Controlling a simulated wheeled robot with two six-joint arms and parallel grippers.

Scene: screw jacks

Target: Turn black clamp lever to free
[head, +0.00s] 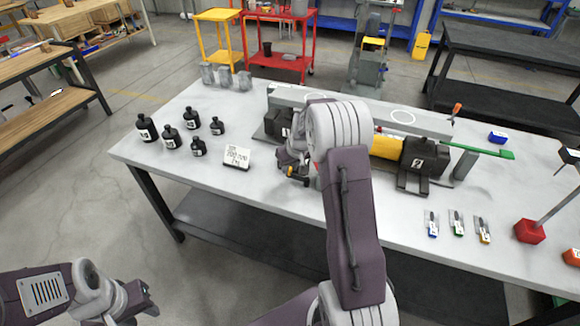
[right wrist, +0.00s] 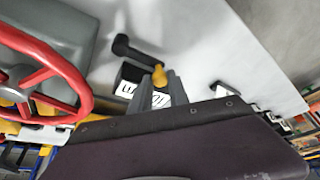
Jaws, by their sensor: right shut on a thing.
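The black clamp lever (right wrist: 137,53) shows in the right wrist view as a short bar with a rounded end, just beyond my right fingertips. Its lower end lies close to a yellow knob (right wrist: 159,75). My right gripper (right wrist: 160,77) is closed with the yellow knob between its fingertips. Black blocks with white labels (right wrist: 130,80) sit behind the fingers. In the head view my right gripper (head: 291,163) is at the left part of the bench device, and my arm hides the lever. My left gripper (head: 148,300) hangs off the table at lower left, its jaws unclear.
A red handwheel (right wrist: 60,75) is close on the left in the right wrist view. On the table (head: 235,190) stand black bottles (head: 170,138), a white display (head: 237,157) and a black-and-yellow cylinder unit (head: 405,152). Small labelled tools (head: 457,223) lie at right.

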